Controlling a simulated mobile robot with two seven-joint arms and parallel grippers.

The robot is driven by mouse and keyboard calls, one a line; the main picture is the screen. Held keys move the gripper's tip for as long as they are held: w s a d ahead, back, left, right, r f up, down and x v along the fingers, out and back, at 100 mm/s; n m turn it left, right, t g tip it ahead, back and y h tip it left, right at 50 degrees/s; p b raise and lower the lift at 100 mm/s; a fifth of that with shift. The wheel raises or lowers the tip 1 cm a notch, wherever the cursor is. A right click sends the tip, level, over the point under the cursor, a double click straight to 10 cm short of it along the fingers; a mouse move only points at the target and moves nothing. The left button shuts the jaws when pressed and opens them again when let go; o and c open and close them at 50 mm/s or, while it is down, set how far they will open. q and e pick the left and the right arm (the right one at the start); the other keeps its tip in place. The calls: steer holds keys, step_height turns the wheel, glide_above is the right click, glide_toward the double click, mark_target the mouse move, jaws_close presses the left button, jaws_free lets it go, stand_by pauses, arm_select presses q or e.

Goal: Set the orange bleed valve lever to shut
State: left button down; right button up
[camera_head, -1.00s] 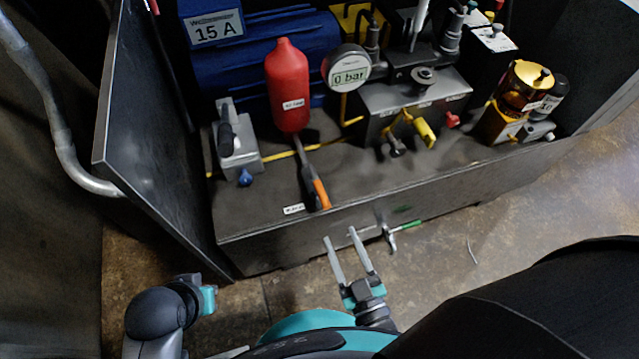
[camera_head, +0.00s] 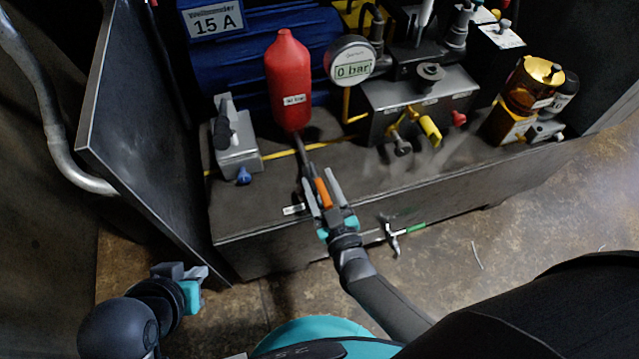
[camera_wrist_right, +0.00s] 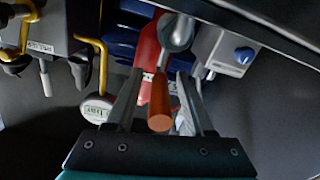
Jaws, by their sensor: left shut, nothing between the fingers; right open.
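The orange bleed valve lever (camera_head: 323,193) sticks out toward me at the front of the unit, below the red bottle (camera_head: 288,80). My right gripper (camera_head: 322,185) is open, with its fingers on either side of the orange grip. In the right wrist view the orange grip (camera_wrist_right: 161,112) shows between the two fingers (camera_wrist_right: 158,105); I cannot tell whether they touch it. A small white label (camera_head: 293,209) lies left of the lever. My left gripper (camera_head: 182,272) is shut and empty at the lower left, well away from the lever.
A dark open door panel (camera_head: 130,130) stands at the left. A grey block with a blue knob (camera_head: 244,176) is left of the lever. A green-handled tap (camera_head: 405,228) projects from the front below right. The gauge (camera_head: 350,61) reads 0 bar.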

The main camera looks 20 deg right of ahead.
steer(key=shift+w, duration=0.15)
jaws_close()
stand_by(0.4)
stand_by(1.0)
